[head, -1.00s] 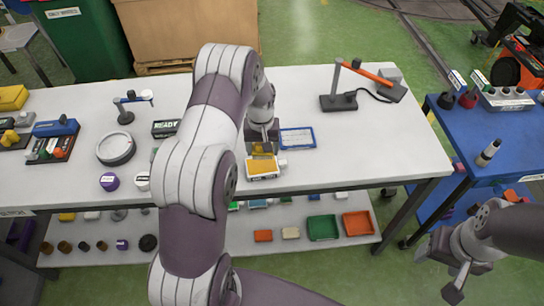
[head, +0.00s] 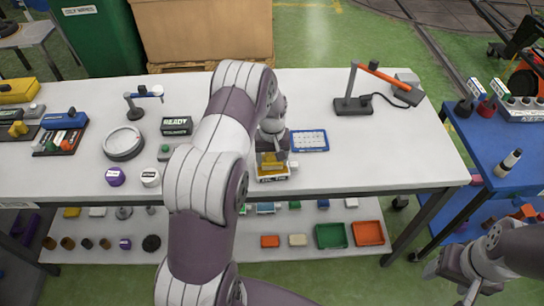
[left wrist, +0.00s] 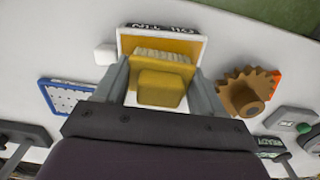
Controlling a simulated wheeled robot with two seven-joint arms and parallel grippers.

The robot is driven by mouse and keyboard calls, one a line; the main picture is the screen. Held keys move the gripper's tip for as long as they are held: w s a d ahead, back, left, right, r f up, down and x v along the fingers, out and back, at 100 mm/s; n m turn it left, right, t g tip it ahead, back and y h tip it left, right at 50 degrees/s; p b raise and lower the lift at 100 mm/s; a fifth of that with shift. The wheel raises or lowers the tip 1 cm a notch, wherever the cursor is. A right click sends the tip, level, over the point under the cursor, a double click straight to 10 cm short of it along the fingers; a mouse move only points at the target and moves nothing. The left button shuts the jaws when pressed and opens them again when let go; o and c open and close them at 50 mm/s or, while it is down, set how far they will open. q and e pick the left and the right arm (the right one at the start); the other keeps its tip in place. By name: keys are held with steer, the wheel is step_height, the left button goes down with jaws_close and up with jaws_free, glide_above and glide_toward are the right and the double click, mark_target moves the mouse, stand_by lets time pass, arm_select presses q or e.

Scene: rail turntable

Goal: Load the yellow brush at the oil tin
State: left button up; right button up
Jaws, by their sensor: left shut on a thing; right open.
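My left gripper (head: 271,152) is shut on the yellow brush (left wrist: 162,88), and its pale bristles (left wrist: 162,56) show in the left wrist view. The oil tin (left wrist: 122,42) is a white, open box with a yellow inside and dark lettering that appears upside down there. The bristle end overlaps the tin's opening in that view; I cannot tell whether it touches the inside. In the head view the tin (head: 272,179) stands near the table's front edge, with the brush at its far side. My right gripper (head: 462,289) is open and empty at the lower right.
A blue-rimmed card (head: 310,141) and a small white block (left wrist: 105,54) lie beside the tin. A brown gear (left wrist: 243,94) is on its other side, hidden in the head view by my arm. A lamp (head: 352,104) stands at the right. The table (head: 390,150) is clear there.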

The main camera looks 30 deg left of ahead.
arm_select(q)
steer(key=shift+f+b, duration=0.35)
steer(key=shift+f, duration=0.2)
stand_by(1.5)
steer(key=shift+r, duration=0.1)
step_height(320, 180, up, 7)
steer(key=p, duration=0.5)
stand_by(0.4)
